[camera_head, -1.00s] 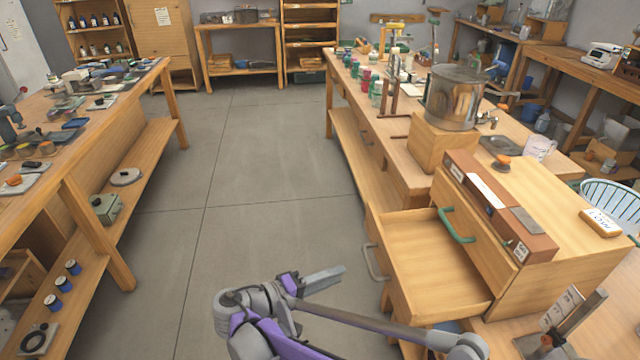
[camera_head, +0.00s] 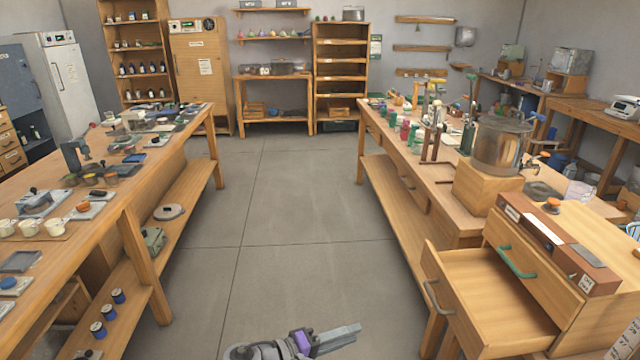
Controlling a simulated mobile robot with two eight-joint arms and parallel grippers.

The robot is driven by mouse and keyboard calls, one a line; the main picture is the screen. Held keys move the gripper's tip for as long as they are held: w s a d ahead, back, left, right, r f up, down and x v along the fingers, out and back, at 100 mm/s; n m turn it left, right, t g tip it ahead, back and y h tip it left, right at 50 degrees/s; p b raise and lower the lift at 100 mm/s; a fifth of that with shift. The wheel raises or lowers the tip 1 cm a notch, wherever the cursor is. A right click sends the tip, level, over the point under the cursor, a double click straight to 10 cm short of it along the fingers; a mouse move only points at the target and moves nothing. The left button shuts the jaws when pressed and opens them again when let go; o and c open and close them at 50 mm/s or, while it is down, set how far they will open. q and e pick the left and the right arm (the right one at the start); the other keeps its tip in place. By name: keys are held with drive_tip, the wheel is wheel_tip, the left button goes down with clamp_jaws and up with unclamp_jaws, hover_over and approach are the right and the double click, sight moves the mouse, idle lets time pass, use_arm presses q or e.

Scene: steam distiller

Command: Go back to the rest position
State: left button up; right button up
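The steam distiller's metal pot (camera_head: 500,146) stands on a wooden block (camera_head: 487,190) on the right bench.
An open drawer (camera_head: 490,300) juts left from the cabinet on the right, with a grey handle at its front. The left bench (camera_head: 188,135) carries several tools and cups. The floor (camera_head: 290,200) between the benches is clear.

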drive_tip(key=s+d+f+g+y, duration=0.4)
drive_tip(key=s+d, duration=0.4)
drive_tip(key=d, duration=0.4)
drive_tip(key=s+f+m+t+y, duration=0.1)
drive_tip(key=s+f+m+y, duration=0.15)
drive_tip(key=s+y, duration=0.4)
drive_tip(key=s+f+m+y, duration=0.2)
drive_tip(key=s+f+y, duration=0.1)
drive_tip(key=s, duration=0.7)
use_arm(q)
wheel_tip(320, 180, up, 20)
drive_tip(key=w+p, duration=0.1)
drive_tip(key=p, duration=1.7)
drive_tip(key=shift+w+a+r+t, duration=0.15)
drive_tip(key=shift+w+a+t, duration=0.15)
drive_tip(key=shift+t, duration=0.1)
use_arm(e)
wheel_tip(320, 180, up, 20)
drive_tip(key=w+t, duration=0.1)
drive_tip(key=w, duration=0.1)
drive_tip(key=shift+a+r, duration=0.15)
drive_tip(key=shift+r, duration=0.1)
use_arm(q)
drive_tip(key=shift+s, duration=0.1)
use_arm(e)
drive_tip(key=shift+s+y, duration=0.1)
drive_tip(key=shift+y, duration=0.15)
